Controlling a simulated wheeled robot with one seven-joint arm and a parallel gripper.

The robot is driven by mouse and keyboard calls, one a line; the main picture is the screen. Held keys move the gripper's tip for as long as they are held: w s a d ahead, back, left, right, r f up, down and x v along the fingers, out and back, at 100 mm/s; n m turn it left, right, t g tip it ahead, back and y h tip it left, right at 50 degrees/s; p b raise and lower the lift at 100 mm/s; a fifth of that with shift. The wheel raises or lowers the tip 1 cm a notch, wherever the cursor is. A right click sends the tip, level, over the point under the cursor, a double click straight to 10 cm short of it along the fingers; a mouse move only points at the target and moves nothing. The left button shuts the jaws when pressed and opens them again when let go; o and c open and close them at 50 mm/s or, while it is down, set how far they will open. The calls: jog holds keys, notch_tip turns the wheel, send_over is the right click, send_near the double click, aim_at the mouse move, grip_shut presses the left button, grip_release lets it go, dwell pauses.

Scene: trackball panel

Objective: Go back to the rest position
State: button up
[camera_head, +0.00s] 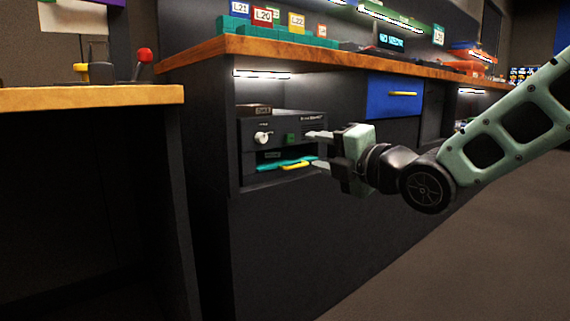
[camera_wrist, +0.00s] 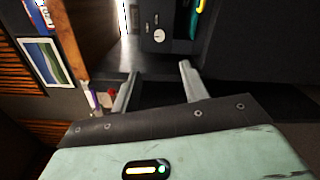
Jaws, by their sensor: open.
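My gripper (camera_head: 314,149) is open, with its two pale fingers spread one above the other. It points left toward the open niche in the dark cabinet. In the wrist view the two fingers (camera_wrist: 159,72) are apart with nothing between them. A dark boxy device (camera_head: 309,127) stands in the niche, with a white round knob (camera_head: 262,138) and a small green button (camera_head: 291,138) on its front. The device also shows at the top of the wrist view (camera_wrist: 150,14). The fingertips overlap its right edge in the head view; I cannot tell how far in front they are.
Teal and yellow items (camera_head: 290,164) lie below the device. A blue drawer (camera_head: 393,97) with a yellow handle is above right of the gripper. A wooden worktop (camera_head: 226,46) overhangs the niche, and another table (camera_head: 95,98) stands at left. Dark floor is open at lower right.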

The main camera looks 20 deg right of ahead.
jog(key=s+a+f+m+g+h+p, duration=0.2)
jog(key=s+a+f+m+g+p, duration=0.2)
jog(key=s+a+m+g+p, duration=0.7)
jog(key=s+r+m+g+h+p, duration=0.1)
jog(key=s+m+g+h+p, duration=0.2)
jog(key=s+m+g+p, duration=0.85)
jog(key=s+r+n+t+p, duration=0.3)
jog(key=r+n+t+p, duration=0.2)
jog(key=r+p, duration=2.9)
notch_tip(320, 180, up, 3)
jog(key=shift+a+r, duration=0.15)
jog(key=shift+a, duration=0.25)
